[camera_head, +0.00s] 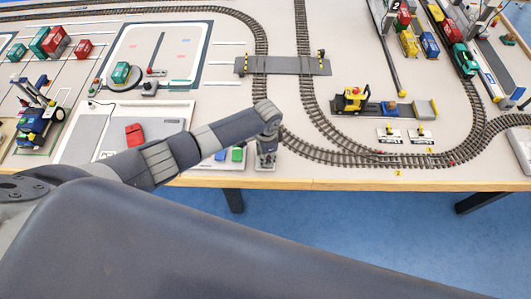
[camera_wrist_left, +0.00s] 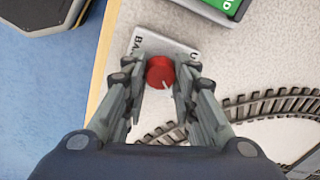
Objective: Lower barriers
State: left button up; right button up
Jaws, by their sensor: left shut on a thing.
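My left gripper (camera_head: 266,155) reaches down at the table's front edge, left of the track. In the left wrist view my left gripper (camera_wrist_left: 160,84) has its fingers on both sides of a round red knob (camera_wrist_left: 160,70) and is shut on it. The knob stands on a light plate (camera_wrist_left: 180,48) with partly hidden lettering that starts "BA". In the head view the arm and gripper hide the knob. The grey level crossing (camera_head: 285,65) lies across the tracks farther back, with a yellow-and-black barrier post at its left (camera_head: 241,64) and right (camera_head: 321,60) ends. My right gripper is not in view.
Curved railway track (camera_head: 345,157) runs close on the right. A yellow vehicle (camera_head: 351,100) stands behind it. The wooden table edge (camera_head: 330,184) is near.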

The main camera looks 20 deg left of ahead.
pick_arm(q)
jog(key=shift+m, duration=0.5)
jog(key=o, duration=1.1)
jog(key=shift+r, duration=0.25)
jog(key=r, duration=1.1)
jog(key=shift+s+d+r, duration=0.15)
jog(key=shift+s+r, duration=0.15)
